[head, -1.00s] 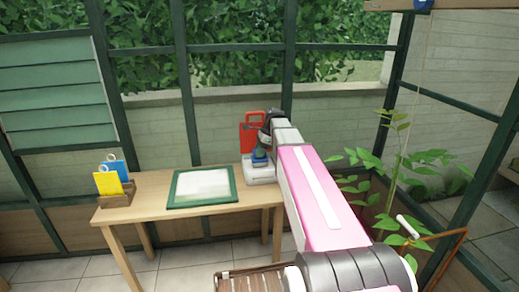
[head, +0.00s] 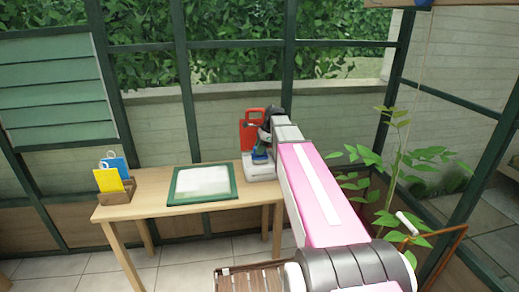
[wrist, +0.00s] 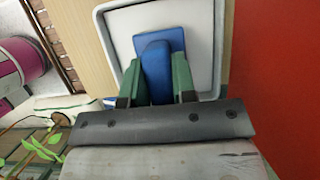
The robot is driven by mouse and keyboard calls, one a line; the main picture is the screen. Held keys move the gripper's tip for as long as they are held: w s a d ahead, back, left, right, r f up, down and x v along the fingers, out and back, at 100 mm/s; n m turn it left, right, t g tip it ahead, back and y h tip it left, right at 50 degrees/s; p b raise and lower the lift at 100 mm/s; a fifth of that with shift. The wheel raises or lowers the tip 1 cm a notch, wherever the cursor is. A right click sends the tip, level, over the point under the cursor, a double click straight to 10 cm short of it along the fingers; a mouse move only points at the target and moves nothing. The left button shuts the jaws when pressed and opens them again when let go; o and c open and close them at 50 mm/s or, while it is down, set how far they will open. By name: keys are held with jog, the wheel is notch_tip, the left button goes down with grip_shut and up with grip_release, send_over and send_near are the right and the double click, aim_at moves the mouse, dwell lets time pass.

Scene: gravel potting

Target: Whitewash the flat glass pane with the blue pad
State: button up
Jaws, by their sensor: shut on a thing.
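The flat glass pane (head: 203,181) lies on the table in a dark green frame, its face pale and whitish. My gripper (wrist: 157,66) is shut on the blue pad (wrist: 162,40), its green fingers on both sides of the pad's block. The pad is over a white tray (wrist: 202,22), which stands at the table's right end in the head view (head: 260,175), right of the pane. I cannot tell whether the pad touches the tray's floor. The pad's underside is hidden. In the head view the arm partly hides the gripper.
A red thing with a handle (head: 249,130) stands just behind the tray. A wooden holder (head: 117,194) with yellow and blue tags stands at the table's (head: 150,205) left end. A leafy plant (head: 395,170) grows to the right of my arm. Glass walls close in behind.

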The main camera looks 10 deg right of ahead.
jog(key=shift+f, duration=0.4)
dwell(1.2)
jog(key=shift+r, duration=0.1)
jog(key=shift+r, duration=3.4)
